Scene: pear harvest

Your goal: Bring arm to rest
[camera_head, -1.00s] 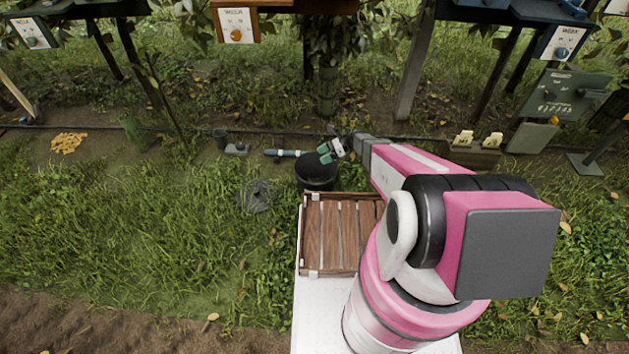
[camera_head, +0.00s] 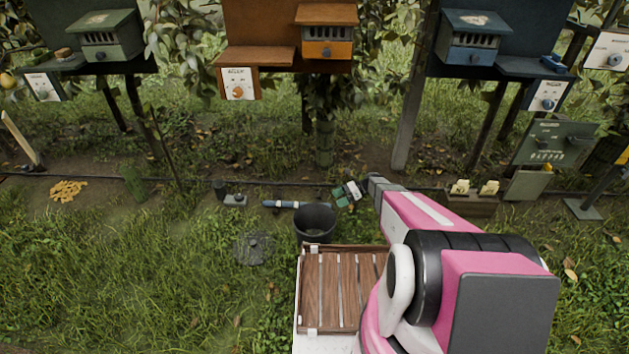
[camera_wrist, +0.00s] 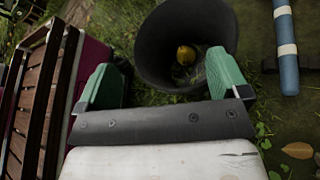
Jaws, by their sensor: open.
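My gripper (camera_head: 347,192) is open and empty, with green fingers, just behind and right of the dark bucket (camera_head: 315,222) in the head view. In the wrist view my gripper (camera_wrist: 164,82) has its two fingers wide apart, with nothing between them. The bucket (camera_wrist: 150,50) opens just beyond the fingers there, and a yellow-brown pear (camera_wrist: 186,55) lies inside it. My arm reaches out from the lower right over the right part of the wooden crate.
The slatted wooden crate (camera_head: 322,290) stands in front of the bucket and looks empty where visible. A blue tube (camera_head: 281,204) lies behind the bucket. Green (camera_head: 108,44), orange (camera_head: 327,47) and blue (camera_head: 468,50) boxes stand at the back. Open grass lies left.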

